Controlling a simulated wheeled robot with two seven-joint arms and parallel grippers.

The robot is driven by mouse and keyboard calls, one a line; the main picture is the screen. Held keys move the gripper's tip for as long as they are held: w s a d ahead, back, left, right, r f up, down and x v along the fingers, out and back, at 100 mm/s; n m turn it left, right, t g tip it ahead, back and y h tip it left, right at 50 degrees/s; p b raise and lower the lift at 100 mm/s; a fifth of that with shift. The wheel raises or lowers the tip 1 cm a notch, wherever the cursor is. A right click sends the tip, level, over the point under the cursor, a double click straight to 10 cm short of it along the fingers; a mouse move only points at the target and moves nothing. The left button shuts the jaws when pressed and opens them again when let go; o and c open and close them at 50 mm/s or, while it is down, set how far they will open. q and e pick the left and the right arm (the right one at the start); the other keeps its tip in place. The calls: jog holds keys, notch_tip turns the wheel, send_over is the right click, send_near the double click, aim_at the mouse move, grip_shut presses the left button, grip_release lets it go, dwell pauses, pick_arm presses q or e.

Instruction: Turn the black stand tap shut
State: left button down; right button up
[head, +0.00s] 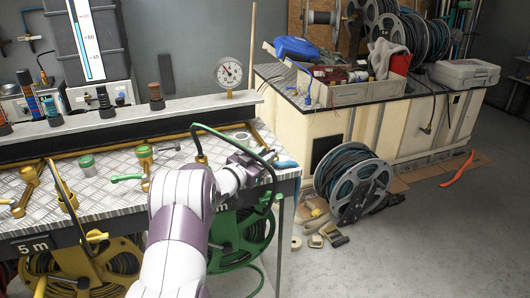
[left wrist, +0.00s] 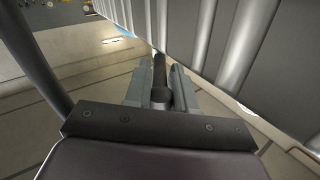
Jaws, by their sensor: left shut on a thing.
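My left gripper (head: 259,164) is at the right end of the metal-topped bench. In the left wrist view its two grey fingers (left wrist: 160,84) are closed on both sides of a dark, round-ended handle (left wrist: 160,98). I take this handle to be the lever of the black stand tap. In the head view my gripper and wrist hide most of that tap, so how far it is turned cannot be told. A green-handled brass tap (head: 147,168) stands on the bench to the left of my arm. My right gripper is not in view.
A pressure gauge (head: 228,73) stands behind my gripper. A green hose reel (head: 240,238) and a yellow one (head: 82,267) hang below the bench. A dark hose arches close to my wrist. A loose reel (head: 353,185) stands on the floor at right, where the grey floor is mostly clear.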

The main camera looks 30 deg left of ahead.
pick_arm(q)
jog(key=shift+a+r+m+h, duration=0.1)
jog(key=shift+r+m+h, duration=0.05)
jog(key=shift+m+h, duration=0.25)
jog(key=c, duration=1.1)
grip_release()
jog(key=shift+w, duration=0.1)
jog(key=s+a, duration=0.2)
jog(key=s, duration=1)
jog(key=shift+s+a+p, duration=0.15)
jog(key=shift+s+p, duration=0.1)
jog(key=shift+p, duration=0.1)
